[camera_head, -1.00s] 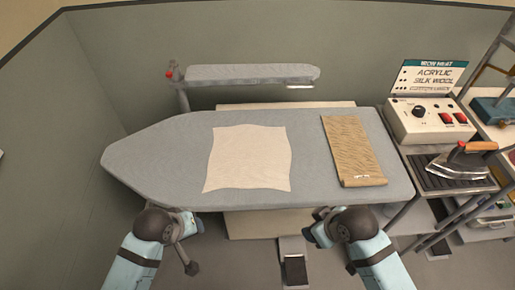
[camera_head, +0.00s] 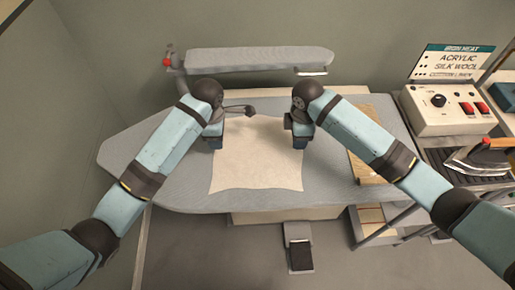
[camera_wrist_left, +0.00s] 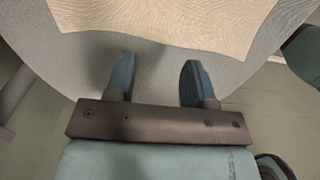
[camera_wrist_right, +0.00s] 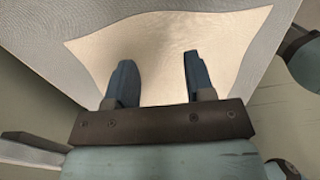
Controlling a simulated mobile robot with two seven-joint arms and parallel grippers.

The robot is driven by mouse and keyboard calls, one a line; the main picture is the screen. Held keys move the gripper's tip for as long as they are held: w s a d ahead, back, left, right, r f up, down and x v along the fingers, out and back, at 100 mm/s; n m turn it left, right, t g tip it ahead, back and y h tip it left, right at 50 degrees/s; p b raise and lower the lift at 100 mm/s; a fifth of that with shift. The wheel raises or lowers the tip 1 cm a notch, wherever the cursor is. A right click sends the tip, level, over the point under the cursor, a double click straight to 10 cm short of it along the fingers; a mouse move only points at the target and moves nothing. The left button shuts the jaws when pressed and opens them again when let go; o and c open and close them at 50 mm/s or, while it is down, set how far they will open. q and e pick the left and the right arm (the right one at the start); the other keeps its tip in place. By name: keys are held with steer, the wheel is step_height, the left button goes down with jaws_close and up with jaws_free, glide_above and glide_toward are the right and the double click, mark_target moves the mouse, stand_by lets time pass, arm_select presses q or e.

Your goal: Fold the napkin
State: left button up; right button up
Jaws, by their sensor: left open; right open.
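The cream napkin (camera_head: 258,165) lies flat and spread out on the grey ironing board (camera_head: 135,155). My left gripper (camera_head: 215,145) is open and empty above its left far part in the head view. In the left wrist view the napkin (camera_wrist_left: 165,18) edge lies just beyond the open fingertips (camera_wrist_left: 157,68), with grey board between them. My right gripper (camera_head: 299,141) is open and empty at the napkin's right far part. In the right wrist view its fingertips (camera_wrist_right: 158,62) show in front of the napkin (camera_wrist_right: 155,45). Contact with the cloth cannot be told.
A brown patterned cloth (camera_head: 366,160) lies on the board's right, partly behind my right arm. A narrow sleeve board (camera_head: 258,60) stands behind. A control box (camera_head: 445,108) and an iron (camera_head: 480,158) stand at right. The board's left end is clear.

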mark_target(220, 152)
arm_select(q)
steer(key=shift+f, duration=2.95)
arm_select(e)
steer(key=shift+f, duration=3)
arm_select(q)
steer(key=shift+f, duration=0.2)
arm_select(e)
steer(key=shift+f, duration=0.2)
arm_select(q)
steer(key=shift+r, duration=0.1)
jaws_close()
arm_select(e)
jaws_close()
steer(key=shift+r, duration=0.15)
